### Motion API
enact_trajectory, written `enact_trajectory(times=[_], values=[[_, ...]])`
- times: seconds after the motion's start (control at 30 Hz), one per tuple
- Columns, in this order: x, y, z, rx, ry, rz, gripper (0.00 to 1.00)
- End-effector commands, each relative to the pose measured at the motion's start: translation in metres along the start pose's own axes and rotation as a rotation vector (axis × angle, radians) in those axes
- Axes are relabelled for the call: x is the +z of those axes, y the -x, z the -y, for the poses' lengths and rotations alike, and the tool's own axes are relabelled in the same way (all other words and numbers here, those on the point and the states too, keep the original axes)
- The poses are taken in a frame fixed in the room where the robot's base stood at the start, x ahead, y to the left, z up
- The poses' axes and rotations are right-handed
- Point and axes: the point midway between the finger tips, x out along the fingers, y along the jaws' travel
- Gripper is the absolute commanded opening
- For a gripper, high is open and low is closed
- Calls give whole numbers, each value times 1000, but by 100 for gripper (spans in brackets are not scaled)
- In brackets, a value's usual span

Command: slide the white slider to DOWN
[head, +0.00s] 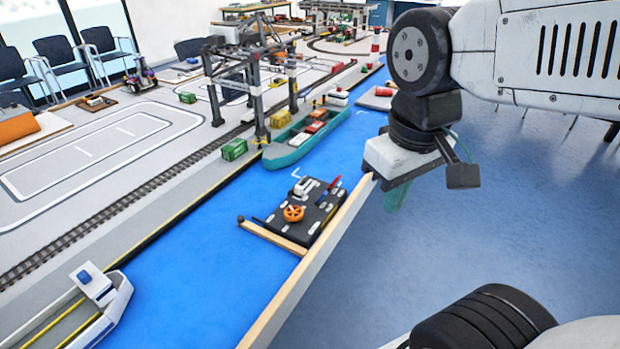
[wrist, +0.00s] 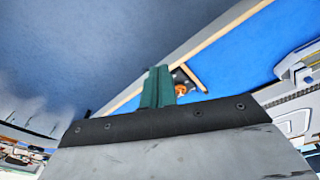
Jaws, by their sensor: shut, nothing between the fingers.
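A black control panel (head: 322,213) with an orange wheel (head: 293,213) sits on the blue surface, just behind the wooden edge. White parts (head: 305,186) stand at the panel's back left, with small red and blue parts nearby. I cannot tell which white part is the slider, nor its position. My gripper (head: 396,198) hangs outside the wooden edge, right of the panel and apart from it. Its green fingers are shut and empty. In the wrist view the shut fingers (wrist: 157,88) partly cover the panel, and the orange wheel (wrist: 181,90) shows beside them.
A wooden-topped edge (head: 300,275) runs between the panel and my gripper. A teal ship (head: 300,140) and a dark gantry crane (head: 250,85) stand behind the panel. A white boat (head: 95,300) is at the front left.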

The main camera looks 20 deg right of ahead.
Motion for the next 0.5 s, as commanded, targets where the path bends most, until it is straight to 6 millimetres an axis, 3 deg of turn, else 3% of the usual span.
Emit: enact_trajectory(times=[0.27, 0.5], values=[[-108, -27, -9, 124, 628, 62, 0], [-212, -88, 9, 209, 1284, 142, 0]])
